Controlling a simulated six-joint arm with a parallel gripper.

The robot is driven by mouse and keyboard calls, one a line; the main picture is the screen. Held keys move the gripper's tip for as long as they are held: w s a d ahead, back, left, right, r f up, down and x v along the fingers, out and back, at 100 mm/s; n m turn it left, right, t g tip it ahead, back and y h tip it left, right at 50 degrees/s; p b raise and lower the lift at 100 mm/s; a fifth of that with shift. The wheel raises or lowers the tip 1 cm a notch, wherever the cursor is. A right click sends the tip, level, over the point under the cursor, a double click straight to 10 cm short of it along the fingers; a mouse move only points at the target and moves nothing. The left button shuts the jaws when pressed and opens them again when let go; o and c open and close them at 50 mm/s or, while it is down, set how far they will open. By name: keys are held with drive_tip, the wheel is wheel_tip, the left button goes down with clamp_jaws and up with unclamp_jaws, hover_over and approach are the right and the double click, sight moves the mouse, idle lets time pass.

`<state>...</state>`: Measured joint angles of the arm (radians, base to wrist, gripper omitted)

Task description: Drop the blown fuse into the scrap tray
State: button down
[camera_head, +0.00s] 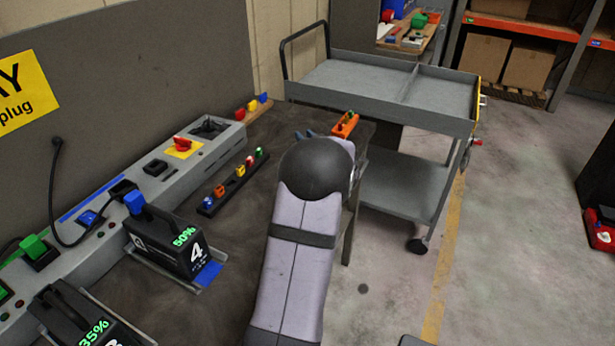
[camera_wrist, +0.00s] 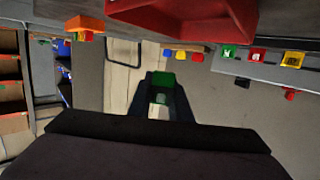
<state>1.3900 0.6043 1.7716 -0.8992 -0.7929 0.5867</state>
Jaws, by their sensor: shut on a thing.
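In the wrist view my gripper (camera_wrist: 166,86) is shut on a small green fuse (camera_wrist: 162,80) with a paler part below it. Whether it is blown cannot be read from the picture. A red tray (camera_wrist: 235,15) shows large and close at the top of the wrist view, apart from the held fuse; I cannot tell whether it is the scrap tray. In the head view my dark wrist joint hides the fuse, the red tray and most of my gripper. An orange tray (camera_head: 345,124) with small pieces stands just beyond the wrist; it also shows in the wrist view (camera_wrist: 85,23).
A black strip (camera_head: 208,209) with several coloured fuses lies left of my arm. A charger bench with a battery (camera_head: 180,240) stands further left. Small coloured blocks (camera_head: 252,106) sit at the back. A grey cart (camera_head: 350,82) stands beyond the bench.

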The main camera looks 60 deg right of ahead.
drive_tip(key=c, duration=1.5)
unclamp_jaws()
drive_tip(key=shift+c, duration=0.2)
drive_tip(key=shift+s+a, duration=0.1)
drive_tip(key=v, duration=0.7)
drive_tip(key=shift+b, duration=0.4)
drive_tip(key=shift+r, duration=0.15)
